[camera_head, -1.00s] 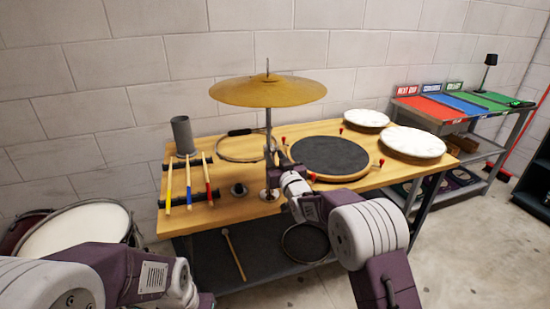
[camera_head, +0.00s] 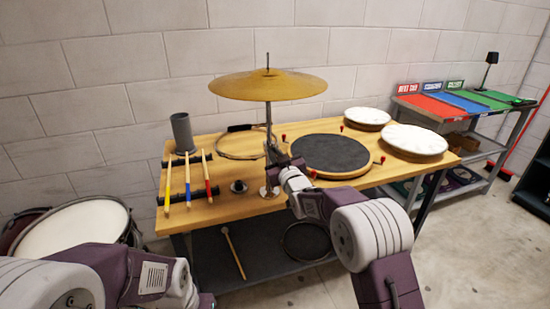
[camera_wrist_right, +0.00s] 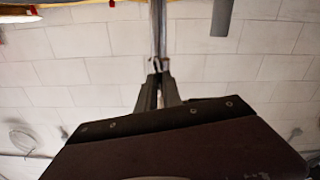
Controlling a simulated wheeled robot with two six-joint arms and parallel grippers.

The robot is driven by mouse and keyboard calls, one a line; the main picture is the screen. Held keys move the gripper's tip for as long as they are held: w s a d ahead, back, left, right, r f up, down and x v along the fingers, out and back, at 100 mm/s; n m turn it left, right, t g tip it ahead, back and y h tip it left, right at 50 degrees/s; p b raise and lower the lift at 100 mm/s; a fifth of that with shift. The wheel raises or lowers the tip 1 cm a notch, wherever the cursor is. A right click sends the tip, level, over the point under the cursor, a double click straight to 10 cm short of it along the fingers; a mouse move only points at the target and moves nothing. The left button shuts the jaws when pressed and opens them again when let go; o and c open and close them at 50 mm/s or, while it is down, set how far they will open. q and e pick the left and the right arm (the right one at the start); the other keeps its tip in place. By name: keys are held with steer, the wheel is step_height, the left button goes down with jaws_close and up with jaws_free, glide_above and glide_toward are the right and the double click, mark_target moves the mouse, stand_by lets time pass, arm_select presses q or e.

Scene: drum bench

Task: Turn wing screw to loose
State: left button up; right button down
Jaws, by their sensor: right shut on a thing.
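The cymbal stand (camera_head: 268,125) rises from the front of the wooden bench, with a brass cymbal (camera_head: 290,86) on top. My right gripper (camera_head: 273,152) is at the stand's pole, below the cymbal. In the right wrist view its two fingers (camera_wrist_right: 157,84) are closed together at the pole, on a small metal part that I take for the wing screw (camera_wrist_right: 156,65). The fingers hide most of the screw, and its turn angle cannot be told. My left arm shows at the lower left of the head view, but its gripper is out of frame.
A black practice pad drum (camera_head: 331,154) with red lugs lies right of the stand, close to my right wrist. Drumsticks (camera_head: 187,185) lie on a rack at left, near a grey cylinder (camera_head: 182,133). A metal hoop (camera_head: 240,143) lies behind the stand.

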steer(key=shift+a+f+n+b, duration=0.1)
steer(key=shift+f+n+b, duration=0.15)
steer(key=shift+n+b, duration=3.55)
steer(key=shift+d+f+n+b, duration=0.15)
steer(key=shift+n+b, duration=2.2)
steer(key=shift+n, duration=2.7)
steer(key=shift+a+f+n+b, duration=0.15)
steer(key=shift+f+n+b, duration=0.15)
steer(key=shift+n+b, duration=3.5)
steer(key=shift+n+p, duration=0.65)
steer(key=shift+n, duration=0.3)
steer(key=c, duration=1.5)
jaws_free()
steer(key=shift+r, duration=0.1)
